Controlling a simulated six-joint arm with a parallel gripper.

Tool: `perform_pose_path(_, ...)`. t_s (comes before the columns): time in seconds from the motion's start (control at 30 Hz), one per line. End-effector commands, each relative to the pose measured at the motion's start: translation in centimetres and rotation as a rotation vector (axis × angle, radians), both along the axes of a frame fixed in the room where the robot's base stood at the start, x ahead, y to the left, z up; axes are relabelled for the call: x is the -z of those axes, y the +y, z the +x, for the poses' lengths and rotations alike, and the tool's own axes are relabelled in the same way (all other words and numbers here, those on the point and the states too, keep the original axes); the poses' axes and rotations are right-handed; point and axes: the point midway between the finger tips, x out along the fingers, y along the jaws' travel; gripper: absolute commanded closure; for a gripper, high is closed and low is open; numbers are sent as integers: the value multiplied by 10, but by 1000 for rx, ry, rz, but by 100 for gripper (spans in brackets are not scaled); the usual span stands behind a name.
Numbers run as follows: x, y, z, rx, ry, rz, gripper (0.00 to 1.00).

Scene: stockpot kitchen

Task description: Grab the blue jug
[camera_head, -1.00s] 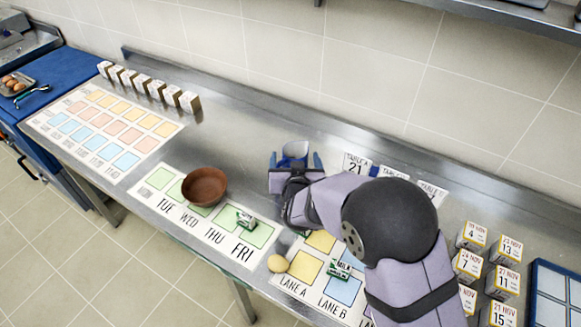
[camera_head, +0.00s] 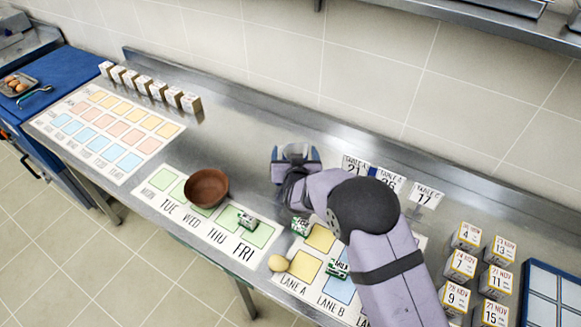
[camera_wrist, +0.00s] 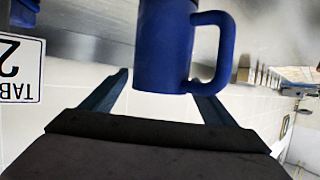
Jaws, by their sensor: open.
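The blue jug (camera_wrist: 163,48) shows large in the wrist view, with its handle (camera_wrist: 222,48) on the right side of the picture. My gripper (camera_wrist: 158,95) is open, with one finger on each side of the jug in that view. The right finger lies close to the handle; I cannot tell whether either finger touches the jug. In the head view my gripper (camera_head: 296,158) is over the steel counter near the back, and it and my arm hide most or all of the jug.
A brown bowl (camera_head: 205,187) stands on the weekday mat (camera_head: 160,180) to the left. White number cards (camera_head: 426,195) stand right of my gripper. Small cartons and a round yellowish item (camera_head: 278,263) lie in front. Date-marked boxes (camera_head: 466,237) stand at the right.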

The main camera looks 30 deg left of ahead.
Motion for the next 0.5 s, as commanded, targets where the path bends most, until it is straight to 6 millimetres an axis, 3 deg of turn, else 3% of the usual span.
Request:
perform_pose_path(0.3,11,13,23,0,0,1,20)
perform_pose_path(0.5,15,16,28,0,0,0,20)
